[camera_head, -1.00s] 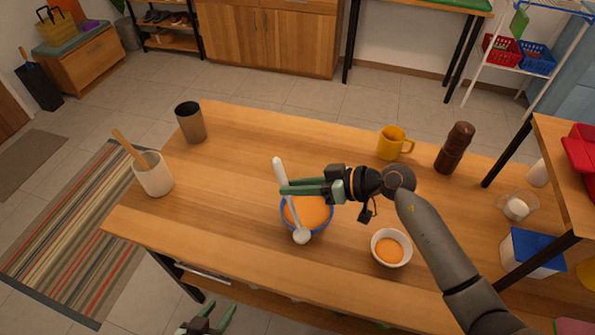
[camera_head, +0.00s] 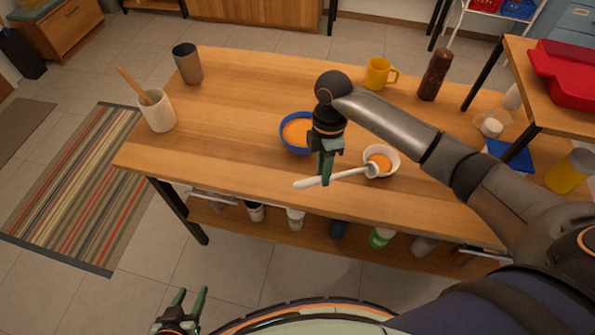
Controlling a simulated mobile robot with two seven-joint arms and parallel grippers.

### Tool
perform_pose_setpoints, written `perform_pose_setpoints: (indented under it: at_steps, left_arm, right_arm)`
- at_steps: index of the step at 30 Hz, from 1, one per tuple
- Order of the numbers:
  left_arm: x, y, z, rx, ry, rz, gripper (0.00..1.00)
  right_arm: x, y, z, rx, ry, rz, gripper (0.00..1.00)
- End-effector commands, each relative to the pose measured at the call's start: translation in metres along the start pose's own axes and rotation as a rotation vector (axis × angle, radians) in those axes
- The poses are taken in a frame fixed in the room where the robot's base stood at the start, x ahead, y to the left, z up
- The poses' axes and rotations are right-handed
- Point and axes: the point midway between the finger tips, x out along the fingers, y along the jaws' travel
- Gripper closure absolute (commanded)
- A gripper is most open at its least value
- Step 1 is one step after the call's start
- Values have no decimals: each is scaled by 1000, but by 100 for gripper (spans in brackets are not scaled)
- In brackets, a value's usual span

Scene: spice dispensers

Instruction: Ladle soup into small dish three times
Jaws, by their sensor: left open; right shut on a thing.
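The blue soup bowl (camera_head: 286,137) with orange soup stands on the table, partly hidden by my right arm. The small white dish (camera_head: 394,164) stands to its right and holds some orange soup. My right gripper (camera_head: 326,181) points down and is shut on the handle of a white ladle (camera_head: 345,174). The ladle lies roughly level, its handle end to the left and its head over the small dish. Whether the ladle holds soup I cannot tell. My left gripper (camera_head: 188,301) is open and empty, low in front of the table and away from it.
A beige crock (camera_head: 159,115) with a wooden utensil and a dark cup (camera_head: 187,64) stand at the left. A yellow mug (camera_head: 377,74) and a brown pepper mill (camera_head: 434,76) stand at the back. Several containers fill the lower shelf.

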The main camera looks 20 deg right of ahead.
Motion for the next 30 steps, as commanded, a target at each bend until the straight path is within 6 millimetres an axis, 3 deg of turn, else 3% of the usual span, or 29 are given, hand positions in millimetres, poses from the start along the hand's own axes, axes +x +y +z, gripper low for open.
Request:
perform_pose_setpoints:
  at_steps: [11, 30]
  left_arm:
    - [7, -1, 7, 0, 1, 0, 51]
    - [41, -3, 42, 1, 3, 0, 51]
  right_arm:
    - [9, 0, 9, -5, -23, 6, 100]
    - [57, 9, 12, -5, -20, 6, 100]
